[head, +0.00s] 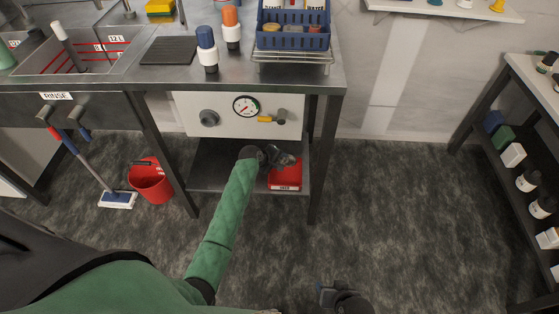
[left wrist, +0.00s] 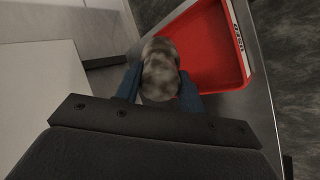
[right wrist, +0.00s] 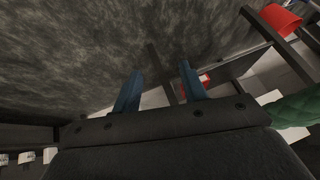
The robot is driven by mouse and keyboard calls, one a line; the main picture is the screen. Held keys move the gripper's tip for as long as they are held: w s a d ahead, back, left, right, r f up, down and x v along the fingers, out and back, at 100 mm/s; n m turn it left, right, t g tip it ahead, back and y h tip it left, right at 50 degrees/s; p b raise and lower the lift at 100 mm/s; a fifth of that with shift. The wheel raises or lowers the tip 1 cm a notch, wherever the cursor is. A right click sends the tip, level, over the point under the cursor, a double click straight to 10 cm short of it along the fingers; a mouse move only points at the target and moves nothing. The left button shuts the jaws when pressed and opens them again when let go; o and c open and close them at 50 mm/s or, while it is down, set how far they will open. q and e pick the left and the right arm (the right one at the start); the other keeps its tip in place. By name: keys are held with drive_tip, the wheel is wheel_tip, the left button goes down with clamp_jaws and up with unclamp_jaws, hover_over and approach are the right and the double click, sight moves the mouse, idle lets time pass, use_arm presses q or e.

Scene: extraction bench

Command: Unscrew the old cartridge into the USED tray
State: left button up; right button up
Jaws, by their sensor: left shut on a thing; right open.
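My left gripper (head: 284,163) is shut on the old cartridge (left wrist: 160,70), a mottled grey-brown rounded piece seen between the blue fingers in the left wrist view. The red USED tray (head: 285,178) sits on the low shelf under the bench. In the head view the gripper and cartridge are over its back left part. In the left wrist view the tray (left wrist: 215,45) lies just beyond and right of the cartridge; the height between them is unclear. My right gripper (right wrist: 160,88) is open and empty; it also shows at the bottom of the head view (head: 325,292).
A white panel with a gauge (head: 245,106), a grey round fitting (head: 209,118) and a yellow-handled valve (head: 270,119) is above the shelf (head: 215,170). Bench legs flank it. A red bucket (head: 150,182) and mop (head: 117,200) stand left. Floor at right is clear.

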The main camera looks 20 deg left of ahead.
use_arm(q)
drive_tip(key=shift+f, duration=0.2)
drive_tip(key=shift+f+b, duration=0.55)
drive_tip(key=shift+b, duration=0.25)
drive_tip(key=shift+f, duration=0.2)
drive_tip(key=shift+f+b, duration=0.6)
drive_tip(key=shift+b, duration=0.3)
drive_tip(key=shift+f+b, duration=0.35)
use_arm(e)
wheel_tip(320, 180, down, 16)
drive_tip(key=t, duration=0.2)
drive_tip(key=shift+s, duration=0.2)
drive_tip(key=shift+f, duration=0.1)
